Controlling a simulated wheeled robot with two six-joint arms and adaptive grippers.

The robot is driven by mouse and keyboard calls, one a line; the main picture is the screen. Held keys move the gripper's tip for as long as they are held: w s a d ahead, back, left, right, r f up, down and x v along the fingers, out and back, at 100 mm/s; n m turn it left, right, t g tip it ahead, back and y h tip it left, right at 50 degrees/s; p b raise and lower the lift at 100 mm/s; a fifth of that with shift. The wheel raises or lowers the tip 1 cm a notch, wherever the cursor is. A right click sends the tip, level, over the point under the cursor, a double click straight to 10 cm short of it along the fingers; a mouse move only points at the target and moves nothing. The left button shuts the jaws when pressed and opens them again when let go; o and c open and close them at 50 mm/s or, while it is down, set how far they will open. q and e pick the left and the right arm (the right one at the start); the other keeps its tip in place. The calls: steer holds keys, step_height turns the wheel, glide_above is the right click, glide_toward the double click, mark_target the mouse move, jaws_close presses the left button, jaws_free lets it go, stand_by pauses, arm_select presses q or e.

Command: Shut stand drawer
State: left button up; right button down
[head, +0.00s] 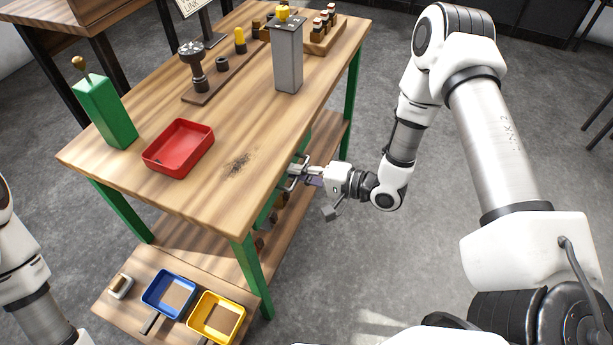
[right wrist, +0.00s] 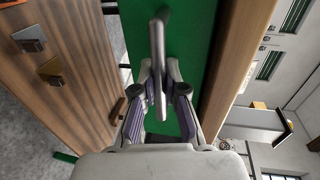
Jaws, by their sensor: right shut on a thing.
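The stand is a wooden workbench (head: 222,165) with green legs. In the right wrist view a green drawer front (right wrist: 195,45) bears a grey metal bar handle (right wrist: 158,60). My right gripper (head: 303,175) is beside the bench's right edge, just below the top. In the right wrist view its fingers (right wrist: 158,100) are closed around the handle, one on each side. The drawer's body is hidden under the bench top, so I cannot tell how far it stands out. Of my left arm only links show at the left edge; its gripper is out of view.
On the bench top are a red tray (head: 180,148), a green block with a knob (head: 106,112), a grey post (head: 287,60) and a brown rack (head: 222,72). Blue (head: 169,293) and yellow (head: 216,318) trays are low in front.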

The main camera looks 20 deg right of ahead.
steer(key=c, duration=1.2)
jaws_free()
steer(key=shift+w+a, duration=0.15)
steer(key=v, duration=1.2)
